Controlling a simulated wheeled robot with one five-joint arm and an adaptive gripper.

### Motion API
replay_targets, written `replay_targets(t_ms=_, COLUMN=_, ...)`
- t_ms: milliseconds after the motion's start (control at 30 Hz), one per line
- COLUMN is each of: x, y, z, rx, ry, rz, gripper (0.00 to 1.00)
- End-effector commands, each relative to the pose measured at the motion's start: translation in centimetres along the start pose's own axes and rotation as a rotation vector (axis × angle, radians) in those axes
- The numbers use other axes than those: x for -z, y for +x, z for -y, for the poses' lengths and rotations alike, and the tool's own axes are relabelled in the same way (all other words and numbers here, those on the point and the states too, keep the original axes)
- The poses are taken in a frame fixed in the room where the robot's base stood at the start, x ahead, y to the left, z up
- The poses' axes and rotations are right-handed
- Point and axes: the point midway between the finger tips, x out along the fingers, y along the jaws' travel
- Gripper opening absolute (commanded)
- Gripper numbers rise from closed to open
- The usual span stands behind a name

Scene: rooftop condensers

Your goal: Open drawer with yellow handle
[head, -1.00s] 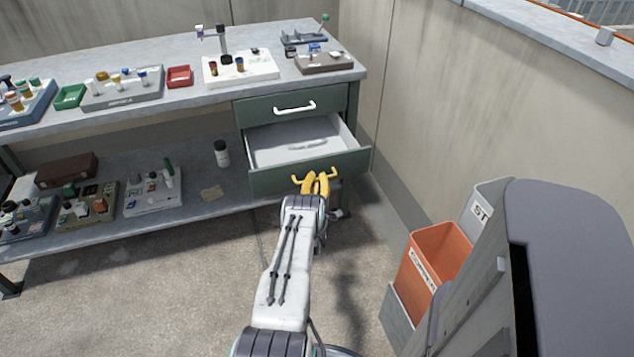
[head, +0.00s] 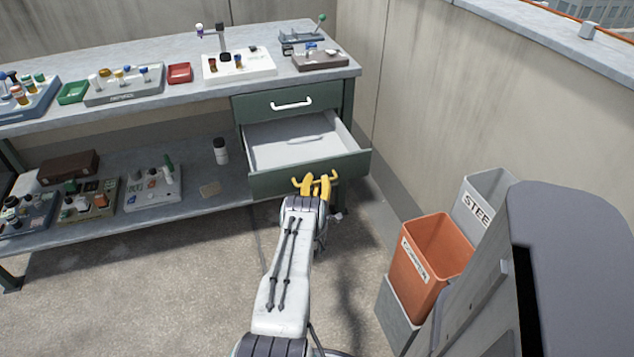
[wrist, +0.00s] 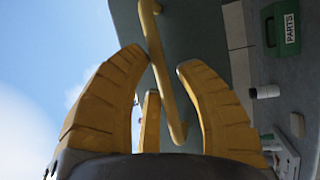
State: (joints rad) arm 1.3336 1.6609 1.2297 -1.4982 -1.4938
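The drawer with the yellow handle (head: 334,175) is the lower green drawer (head: 270,185) of the bench, and it stands well out. Its pale interior shows, empty apart from a grey handle-like shape at the back. My gripper (head: 316,180) is at the handle, its yellow fingers on either side of the bar. Exact finger contact is hard to see.
The upper drawer with a white handle (head: 291,104) is shut. Trays and small parts stand on the bench top (head: 200,98) and lower shelf (head: 215,205). An orange bin (head: 425,262) and grey bin (head: 480,205) stand at right by the wall. Concrete floor at left is clear.

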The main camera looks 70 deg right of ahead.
Motion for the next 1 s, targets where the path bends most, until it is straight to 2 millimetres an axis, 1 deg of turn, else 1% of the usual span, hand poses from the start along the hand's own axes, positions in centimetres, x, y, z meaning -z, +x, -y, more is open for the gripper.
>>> replay_targets(t_ms=33, x=0.0, y=0.0, z=0.0, rx=-0.001, ry=0.000, rz=0.000, gripper=0.37)
replay_targets(t_ms=133, x=0.0, y=0.0, z=-0.1, rx=-0.002, ry=-0.001, rz=0.001, gripper=0.45)
replay_targets(t_ms=400, x=-0.1, y=0.0, z=-0.1, rx=-0.002, ry=-0.001, rz=0.001, gripper=0.45)
replay_targets(t_ms=567, x=-0.1, y=-0.8, z=0.0, rx=-0.001, ry=-0.001, rz=0.001, gripper=0.45)
replay_targets(t_ms=667, x=-0.1, y=-1.8, z=0.0, rx=0.000, ry=-0.001, rz=0.001, gripper=0.45)
replay_targets(t_ms=767, x=-0.1, y=-3.2, z=0.0, rx=0.001, ry=-0.001, rz=0.001, gripper=0.45)
replay_targets(t_ms=1000, x=-0.1, y=-7.0, z=0.0, rx=0.002, ry=-0.001, rz=0.001, gripper=0.45)
